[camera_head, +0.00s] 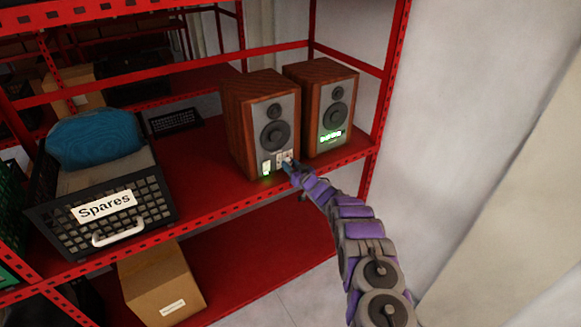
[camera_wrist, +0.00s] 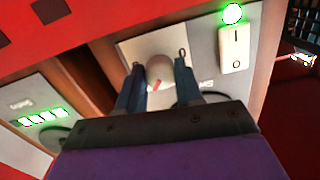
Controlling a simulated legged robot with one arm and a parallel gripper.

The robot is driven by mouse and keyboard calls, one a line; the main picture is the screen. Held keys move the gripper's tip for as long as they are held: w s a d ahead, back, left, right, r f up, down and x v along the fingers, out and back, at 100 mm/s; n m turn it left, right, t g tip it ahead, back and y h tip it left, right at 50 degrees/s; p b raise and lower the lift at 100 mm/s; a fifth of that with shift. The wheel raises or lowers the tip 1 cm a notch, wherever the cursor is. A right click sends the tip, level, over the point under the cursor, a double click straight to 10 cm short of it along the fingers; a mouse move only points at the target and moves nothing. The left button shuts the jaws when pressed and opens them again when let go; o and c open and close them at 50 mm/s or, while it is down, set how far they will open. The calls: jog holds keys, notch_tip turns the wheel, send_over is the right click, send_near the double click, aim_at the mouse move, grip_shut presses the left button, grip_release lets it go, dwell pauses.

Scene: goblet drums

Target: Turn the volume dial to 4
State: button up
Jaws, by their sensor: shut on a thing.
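The left wooden speaker (camera_head: 262,122) stands on the red shelf, with a grey front panel, two dark cones and controls at its lower edge. In the wrist view, the round grey volume dial (camera_wrist: 160,72) with a red pointer mark sits on this panel (camera_wrist: 200,45). My gripper (camera_wrist: 158,75) is shut on the dial, one finger on each side. In the head view my gripper (camera_head: 290,165) reaches the speaker's lower right front and hides the dial there. Any scale numbers around the dial cannot be read.
A white power switch (camera_wrist: 236,48) and a lit green lamp (camera_wrist: 232,13) are beside the dial. The right speaker (camera_head: 323,105) has a green lit display (camera_head: 330,136). A black "Spares" basket (camera_head: 150,200) stands left on the red shelf (camera_head: 205,190); a cardboard box (camera_head: 163,285) is below.

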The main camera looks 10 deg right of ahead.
jog(key=shift+s+f+m, duration=0.1)
jog(key=shift+f+m, duration=0.15)
jog(key=shift+m, duration=0.55)
jog(key=shift+f+m, duration=0.2)
jog(key=shift+m, duration=0.9)
jog(key=o, duration=0.8)
jog(key=shift+o, duration=1.2)
jog(key=shift+d+r, duration=0.1)
jog(key=shift+r, duration=0.1)
jog(key=p+v, duration=0.2)
jog(key=v, duration=1.5)
jog(key=shift+d+f, duration=0.15)
jog(key=shift+d, duration=0.05)
